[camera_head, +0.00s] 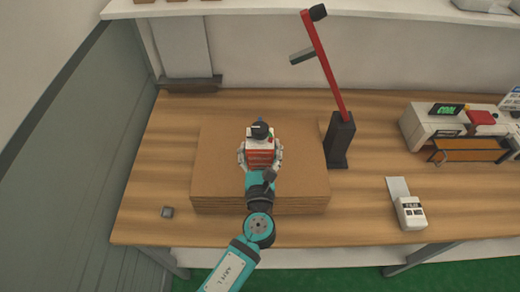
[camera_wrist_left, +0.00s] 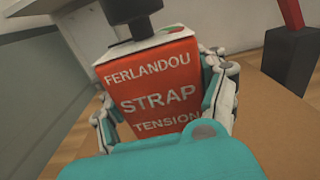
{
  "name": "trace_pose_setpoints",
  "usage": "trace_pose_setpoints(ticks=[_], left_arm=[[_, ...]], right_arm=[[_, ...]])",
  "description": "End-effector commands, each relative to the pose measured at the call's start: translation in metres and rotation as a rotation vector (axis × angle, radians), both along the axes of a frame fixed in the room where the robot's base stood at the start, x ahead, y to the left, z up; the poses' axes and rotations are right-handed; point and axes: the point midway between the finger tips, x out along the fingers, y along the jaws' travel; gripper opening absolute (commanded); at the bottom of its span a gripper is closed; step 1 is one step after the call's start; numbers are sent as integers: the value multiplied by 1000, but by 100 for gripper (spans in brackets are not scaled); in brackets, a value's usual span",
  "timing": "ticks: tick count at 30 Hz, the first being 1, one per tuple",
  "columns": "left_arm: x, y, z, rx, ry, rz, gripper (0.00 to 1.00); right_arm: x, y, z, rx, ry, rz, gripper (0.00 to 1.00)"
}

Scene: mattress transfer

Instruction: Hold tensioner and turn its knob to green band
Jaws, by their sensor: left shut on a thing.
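The tensioner (camera_head: 259,158) is a red box with a white top and a black knob (camera_head: 260,130). It stands upright on the brown stack of boards. In the left wrist view the tensioner (camera_wrist_left: 150,88) shows white lettering reading "FERLANDOU STRAP TENSION", and the dark knob (camera_wrist_left: 128,20) rises above its top. A small green and red mark shows on the top beside the knob. My left gripper (camera_head: 260,160) is shut on the tensioner, with one finger along each side; its fingers also show in the left wrist view (camera_wrist_left: 160,95). My right gripper is not in view.
The flat brown stack (camera_head: 310,165) lies on the wooden table (camera_head: 370,130). A red post on a black stand (camera_head: 340,140) rises at the right.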

Motion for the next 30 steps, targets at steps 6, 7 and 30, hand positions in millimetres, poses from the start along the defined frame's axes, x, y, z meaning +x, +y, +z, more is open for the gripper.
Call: trace_pose_setpoints(ticks=[6, 7, 30], left_arm=[[0, 0, 2, -1, -5, 0, 12], [0, 0, 1, -1, -5, 0, 12], [0, 0, -20, -1, -5, 0, 12]], right_arm=[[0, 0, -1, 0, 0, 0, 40], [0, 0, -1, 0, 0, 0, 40], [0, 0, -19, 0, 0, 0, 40]])
